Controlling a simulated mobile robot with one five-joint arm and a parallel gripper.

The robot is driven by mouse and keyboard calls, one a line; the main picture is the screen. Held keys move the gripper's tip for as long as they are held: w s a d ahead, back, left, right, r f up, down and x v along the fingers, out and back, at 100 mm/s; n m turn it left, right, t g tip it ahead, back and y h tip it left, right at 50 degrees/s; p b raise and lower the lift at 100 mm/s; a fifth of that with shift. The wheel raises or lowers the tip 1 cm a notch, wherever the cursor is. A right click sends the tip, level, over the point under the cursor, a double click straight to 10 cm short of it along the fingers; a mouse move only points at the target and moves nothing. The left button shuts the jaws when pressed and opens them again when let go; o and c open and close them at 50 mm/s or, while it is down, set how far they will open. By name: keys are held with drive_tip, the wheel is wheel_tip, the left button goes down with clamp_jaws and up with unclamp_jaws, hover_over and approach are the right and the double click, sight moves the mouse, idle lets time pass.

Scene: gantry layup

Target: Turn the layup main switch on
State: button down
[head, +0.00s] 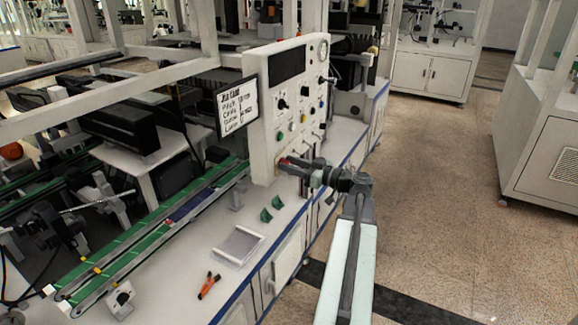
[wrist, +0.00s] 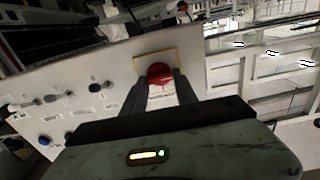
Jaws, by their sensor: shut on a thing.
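The main switch is a red rotary knob (wrist: 160,74) on a yellow plate (wrist: 143,68), in the upper middle of the wrist view. It sits near the edge of the white control panel (wrist: 75,75). My gripper (wrist: 164,80) is shut on the red knob, with one dark finger on each side of it. In the head view my gripper (head: 288,163) reaches the lower part of the white panel (head: 262,110), and a bit of red shows at its tip. My gripper and wrist hide most of the knob there. I cannot read the switch's position.
The panel carries several other knobs and buttons, including a black knob (head: 282,104). A whiteboard (head: 237,106) hangs on its left. Below stand a green conveyor (head: 150,235), small green brackets (head: 266,214), a grey tray (head: 238,246) and orange-handled pliers (head: 208,285).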

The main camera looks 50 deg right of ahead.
drive_tip(key=shift+d+f+m, duration=0.1)
drive_tip(key=shift+f+m, duration=0.05)
drive_tip(key=shift+m, duration=4.25)
drive_tip(key=shift+d+f+m, duration=0.1)
drive_tip(key=shift+f+m, duration=0.05)
drive_tip(key=shift+m, duration=4.25)
drive_tip(key=c, duration=1)
unclamp_jaws()
drive_tip(key=shift+o, duration=0.2)
drive_tip(key=v, duration=0.7)
drive_tip(key=shift+s, duration=0.4)
drive_tip(key=shift+d, duration=0.1)
